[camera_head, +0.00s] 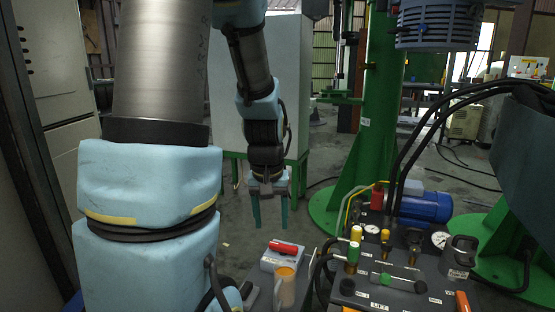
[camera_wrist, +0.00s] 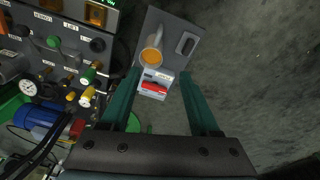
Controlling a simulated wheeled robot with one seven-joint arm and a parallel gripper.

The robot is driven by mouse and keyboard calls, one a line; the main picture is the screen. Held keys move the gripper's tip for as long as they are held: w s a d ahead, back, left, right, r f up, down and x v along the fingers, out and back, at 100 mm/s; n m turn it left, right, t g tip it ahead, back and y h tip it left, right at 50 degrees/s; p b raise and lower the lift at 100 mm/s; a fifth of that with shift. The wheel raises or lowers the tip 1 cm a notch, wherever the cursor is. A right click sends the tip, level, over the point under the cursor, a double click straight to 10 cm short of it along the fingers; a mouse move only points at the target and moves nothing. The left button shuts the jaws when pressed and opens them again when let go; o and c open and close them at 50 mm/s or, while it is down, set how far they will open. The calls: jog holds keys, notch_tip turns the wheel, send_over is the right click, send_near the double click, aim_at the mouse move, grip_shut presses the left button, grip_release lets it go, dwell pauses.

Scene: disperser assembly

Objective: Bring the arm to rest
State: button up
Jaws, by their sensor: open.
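My gripper (camera_head: 270,211) hangs pointing down from my arm in the head view, its two green fingers apart with nothing between them. In the wrist view my gripper (camera_wrist: 160,103) shows its fingers spread wide. Between and beyond the fingers, well below, lie a white box with a red item (camera_wrist: 154,87) and a mug with orange contents (camera_wrist: 151,55). The fingers touch neither of them.
A hydraulic panel (camera_head: 418,292) with valves, gauges and a blue motor (camera_head: 425,207) stands at the right. A green column (camera_head: 368,110) rises behind it. A grey cabinet (camera_head: 275,90) stands behind my gripper. The mug (camera_head: 285,288) and red item (camera_head: 284,247) sit low in front. Open floor lies around.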

jog(key=s+a, duration=0.5)
notch_tip(320, 180, up, 27)
jog(key=p, duration=2.6)
jog(key=shift+a+f, duration=0.1)
